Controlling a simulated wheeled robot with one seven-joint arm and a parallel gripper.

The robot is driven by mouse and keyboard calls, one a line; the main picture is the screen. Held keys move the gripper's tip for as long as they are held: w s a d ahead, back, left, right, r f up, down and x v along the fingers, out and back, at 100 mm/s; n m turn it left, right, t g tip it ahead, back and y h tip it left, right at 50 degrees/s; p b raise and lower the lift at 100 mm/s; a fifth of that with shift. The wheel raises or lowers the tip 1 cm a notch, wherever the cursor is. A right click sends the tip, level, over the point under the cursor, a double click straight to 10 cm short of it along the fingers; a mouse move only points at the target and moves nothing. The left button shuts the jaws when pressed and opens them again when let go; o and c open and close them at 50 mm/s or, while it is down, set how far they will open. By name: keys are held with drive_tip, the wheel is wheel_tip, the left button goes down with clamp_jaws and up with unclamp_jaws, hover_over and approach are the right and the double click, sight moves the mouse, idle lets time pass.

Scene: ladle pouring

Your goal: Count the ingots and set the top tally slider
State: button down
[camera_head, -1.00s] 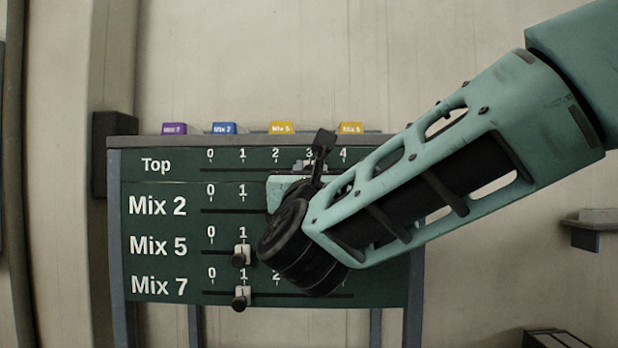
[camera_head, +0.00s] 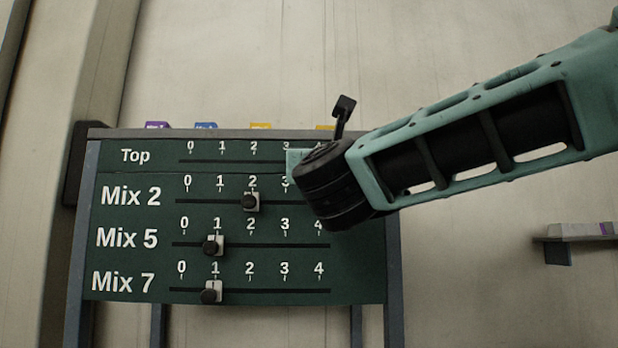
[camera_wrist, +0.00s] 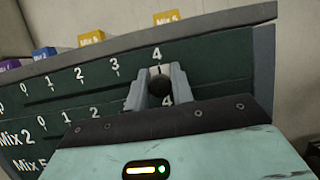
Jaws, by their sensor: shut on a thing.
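The dark green tally board (camera_head: 350,270) has rows Top, Mix 2, Mix 5 and Mix 7. In the wrist view, my gripper (camera_wrist: 158,88) is shut on the top slider knob (camera_wrist: 160,72), just below the 4 of the Top row. In the head view my wrist hides this knob and the right end of the Top row. The Mix 2 slider (camera_head: 250,202) is at 2. The Mix 5 slider (camera_head: 213,245) and Mix 7 slider (camera_head: 211,291) are at 1. Along the board's top edge show a purple ingot (camera_head: 157,126), a blue ingot (camera_head: 206,126) and two yellow ingots (camera_head: 261,126) (camera_head: 325,127).
The board's grey top ledge (camera_wrist: 240,18) runs close behind my gripper. A small wall shelf (camera_head: 572,238) holding a pale block with a purple mark is at the right. The wall between board and shelf is clear.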

drive_tip(key=shift+d, duration=0.25)
drive_tip(key=c, duration=1.3)
unclamp_jaws()
drive_tip(key=shift+d, duration=0.15)
drive_tip(key=shift+s, duration=0.1)
drive_tip(key=b+v, duration=0.6)
drive_tip(key=v, duration=1.1)
drive_tip(key=shift+s+f, duration=0.1)
drive_tip(key=shift+f, duration=0.05)
